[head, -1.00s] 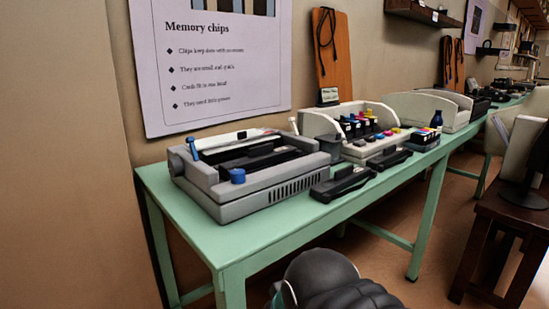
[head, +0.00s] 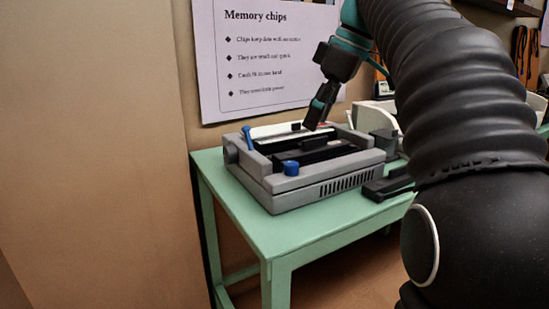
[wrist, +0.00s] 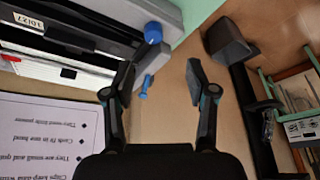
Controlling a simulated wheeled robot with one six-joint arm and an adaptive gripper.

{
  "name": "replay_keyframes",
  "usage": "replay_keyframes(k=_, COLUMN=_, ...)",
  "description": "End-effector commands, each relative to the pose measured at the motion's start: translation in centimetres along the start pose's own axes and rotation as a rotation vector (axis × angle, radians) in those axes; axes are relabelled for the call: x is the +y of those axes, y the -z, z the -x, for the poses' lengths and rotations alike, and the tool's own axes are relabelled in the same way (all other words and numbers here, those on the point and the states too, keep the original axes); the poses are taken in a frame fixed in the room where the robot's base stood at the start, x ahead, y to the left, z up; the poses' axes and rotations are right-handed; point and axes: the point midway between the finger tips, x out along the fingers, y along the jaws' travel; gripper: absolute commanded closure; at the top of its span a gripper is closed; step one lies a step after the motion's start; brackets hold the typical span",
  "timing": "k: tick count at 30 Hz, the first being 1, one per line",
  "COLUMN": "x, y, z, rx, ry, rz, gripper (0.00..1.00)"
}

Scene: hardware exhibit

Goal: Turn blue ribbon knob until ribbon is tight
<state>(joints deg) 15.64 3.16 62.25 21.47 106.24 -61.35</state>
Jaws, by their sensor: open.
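My gripper (head: 314,118) hangs above the printer's back part in the head view, apart from the knob. Its fingers are spread and empty in the wrist view (wrist: 160,68).
The printer stands on a green table (head: 268,236). A black piece (head: 386,188) lies to its right. A "Memory chips" poster (head: 266,60) hangs on the wall behind. My arm hides the table's right part. The table's front left corner is clear.

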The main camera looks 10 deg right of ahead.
Motion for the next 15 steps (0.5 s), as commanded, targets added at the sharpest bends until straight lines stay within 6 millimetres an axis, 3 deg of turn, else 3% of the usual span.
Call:
replay_keyframes(k=7, x=1.8, y=0.5, z=1.9, rx=0.011, ry=0.043, rz=0.145, gripper=0.43)
replay_keyframes(k=15, x=1.7, y=0.6, z=0.7, rx=0.012, ry=0.05, rz=0.162, gripper=0.43)
